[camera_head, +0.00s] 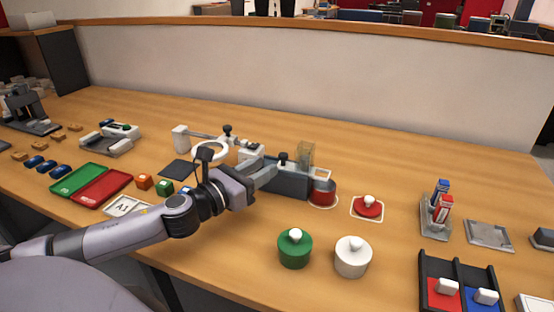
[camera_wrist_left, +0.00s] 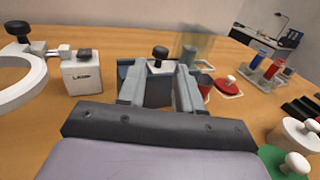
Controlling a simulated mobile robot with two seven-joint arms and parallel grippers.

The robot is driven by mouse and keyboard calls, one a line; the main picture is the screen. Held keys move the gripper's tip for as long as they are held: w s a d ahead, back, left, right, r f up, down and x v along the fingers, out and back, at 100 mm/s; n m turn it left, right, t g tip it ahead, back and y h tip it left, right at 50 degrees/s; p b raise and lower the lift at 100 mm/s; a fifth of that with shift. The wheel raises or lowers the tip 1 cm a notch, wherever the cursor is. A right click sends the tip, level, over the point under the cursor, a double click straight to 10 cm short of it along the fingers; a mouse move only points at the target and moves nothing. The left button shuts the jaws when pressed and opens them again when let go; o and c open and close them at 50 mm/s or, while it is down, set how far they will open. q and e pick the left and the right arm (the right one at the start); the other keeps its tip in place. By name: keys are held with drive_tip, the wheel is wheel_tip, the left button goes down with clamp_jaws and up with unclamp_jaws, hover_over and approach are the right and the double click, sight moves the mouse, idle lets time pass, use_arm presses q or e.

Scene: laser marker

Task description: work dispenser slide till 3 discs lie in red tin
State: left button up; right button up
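The grey dispenser (camera_head: 287,183) stands mid-table with a clear upright tube (camera_head: 306,154) at its right end. Its slide has a dark knob (camera_head: 283,157), which also shows in the left wrist view (camera_wrist_left: 160,52). The open red tin (camera_head: 322,193) stands at the dispenser's right end; its contents are too small to tell. Its red lid (camera_head: 368,206) with a white knob lies apart to the right. My left gripper (camera_head: 268,174) is at the dispenser's left end. In the left wrist view its fingers (camera_wrist_left: 158,77) are apart, with the knob beyond the gap. My right gripper is out of view.
A green tin (camera_head: 294,249) and a white tin (camera_head: 352,258) stand in front. A ring magnifier (camera_head: 210,151) and a white laser box (camera_head: 250,150) are close on the left. A rack with markers (camera_head: 437,212) stands right. Table between lid and rack is clear.

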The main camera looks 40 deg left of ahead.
sight(280, 158)
use_arm(q)
drive_tip(key=shift+w+d+p, duration=0.2)
drive_tip(key=shift+w+p, duration=0.05)
drive_tip(key=shift+w, duration=1.05)
drive_tip(key=shift+w+d+p, duration=0.2)
drive_tip(key=shift+w, duration=1.05)
